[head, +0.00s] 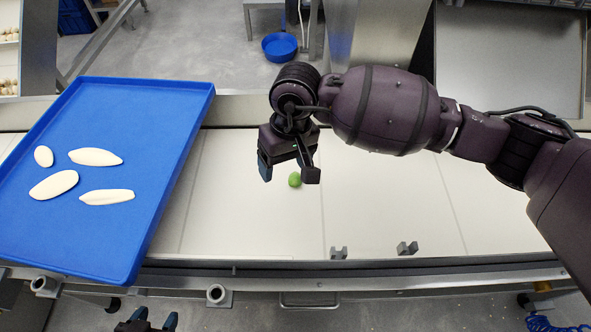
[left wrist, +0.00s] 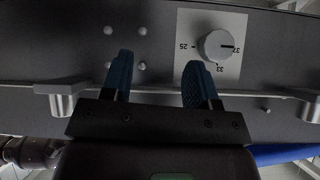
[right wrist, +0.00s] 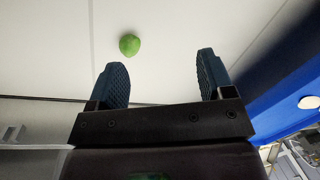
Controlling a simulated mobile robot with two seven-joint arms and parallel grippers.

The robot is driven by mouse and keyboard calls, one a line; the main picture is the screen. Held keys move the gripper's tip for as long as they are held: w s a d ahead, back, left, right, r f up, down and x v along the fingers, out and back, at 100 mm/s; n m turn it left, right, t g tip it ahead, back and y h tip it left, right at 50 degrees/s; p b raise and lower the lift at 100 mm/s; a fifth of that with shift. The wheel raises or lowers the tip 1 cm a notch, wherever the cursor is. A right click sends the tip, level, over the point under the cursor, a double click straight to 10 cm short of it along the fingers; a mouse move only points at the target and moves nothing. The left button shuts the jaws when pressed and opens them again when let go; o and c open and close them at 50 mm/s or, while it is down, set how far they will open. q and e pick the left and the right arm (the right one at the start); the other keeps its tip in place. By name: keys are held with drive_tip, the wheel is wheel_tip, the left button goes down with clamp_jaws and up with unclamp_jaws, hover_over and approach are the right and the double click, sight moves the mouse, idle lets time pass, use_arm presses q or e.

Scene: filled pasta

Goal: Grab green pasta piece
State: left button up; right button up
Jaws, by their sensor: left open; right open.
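The green pasta piece (head: 294,180) is small and round and lies on the white conveyor belt (head: 385,200), right of the blue tray. My right gripper (head: 288,173) is open and empty above the belt, close to the piece. In the right wrist view the green piece (right wrist: 129,45) sits beyond the fingertips of the right gripper (right wrist: 163,78), nearer the left finger, and nothing touches it. My left gripper (head: 150,320) is low at the bottom edge of the head view. In the left wrist view the left gripper (left wrist: 160,75) is open and empty, facing a grey panel.
The blue tray (head: 150,200) at left holds several white pasta pieces (head: 95,157). A metal rail with small brackets (head: 407,248) runs along the belt's front edge. The panel has a dial (left wrist: 216,46). The belt right of the green piece is clear.

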drive_tip(key=w, duration=0.1)
drive_tip(key=w+d+n+t+h, duration=0.1)
drive_tip(key=w, duration=0.1)
drive_tip(key=shift+w+d+f+h, duration=0.15)
drive_tip(key=shift+w+d+h, duration=0.1)
drive_tip(key=shift+d+h, duration=0.1)
drive_tip(key=b, duration=0.1)
hover_over(296, 177)
drive_tip(key=f, duration=0.4)
drive_tip(key=shift+s+a+f, duration=0.15)
drive_tip(key=shift+a+f, duration=0.05)
drive_tip(key=shift+a, duration=0.05)
drive_tip(key=shift+f, duration=0.2)
drive_tip(key=shift+f+b, duration=0.3)
drive_tip(key=shift+f, duration=0.05)
wheel_tip(296, 177, down, 4)
drive_tip(key=shift+d+r+b, duration=0.15)
drive_tip(key=shift+r+b, duration=0.05)
drive_tip(key=shift+b, duration=0.35)
drive_tip(key=shift+f, duration=0.3)
drive_tip(key=shift+w, duration=0.2)
use_arm(q)
drive_tip(key=shift+w+d+f+m, duration=0.15)
drive_tip(key=shift+w+f+m, duration=0.2)
drive_tip(key=shift+f+m, duration=0.25)
use_arm(e)
drive_tip(key=c, duration=1)
